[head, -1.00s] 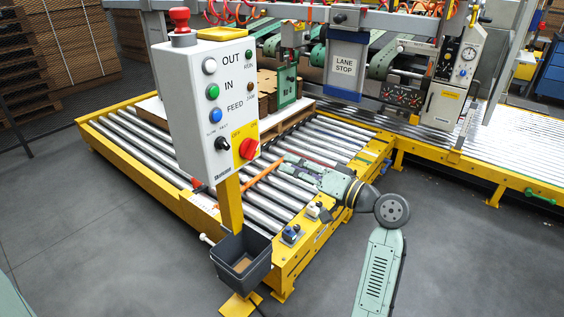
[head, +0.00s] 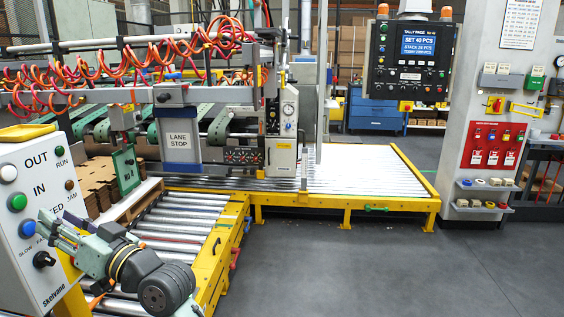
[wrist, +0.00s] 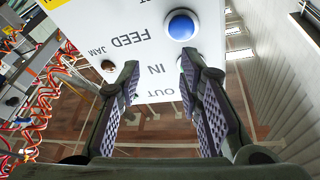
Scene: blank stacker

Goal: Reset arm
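My arm is bent in front of the roller conveyor, with my gripper (head: 52,226) at the lower right of the white control box (head: 28,185) in the head view. In the wrist view my gripper (wrist: 158,75) is open and empty, with two ridged fingers apart. The white panel face (wrist: 140,22) fills the space beyond them, upside down, with the blue button (wrist: 182,25) near the right fingertip. I cannot tell whether a finger touches the panel. In the head view my gripper covers part of the FEED and SLOW/FAST lettering.
The roller conveyor (head: 185,220) with yellow rails lies beneath my arm, and cardboard blanks (head: 98,180) rest behind it. The LANE STOP box (head: 180,140) stands beyond. A tally console (head: 412,62) and a red lockout board (head: 492,145) are at right. The grey floor (head: 350,265) is clear.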

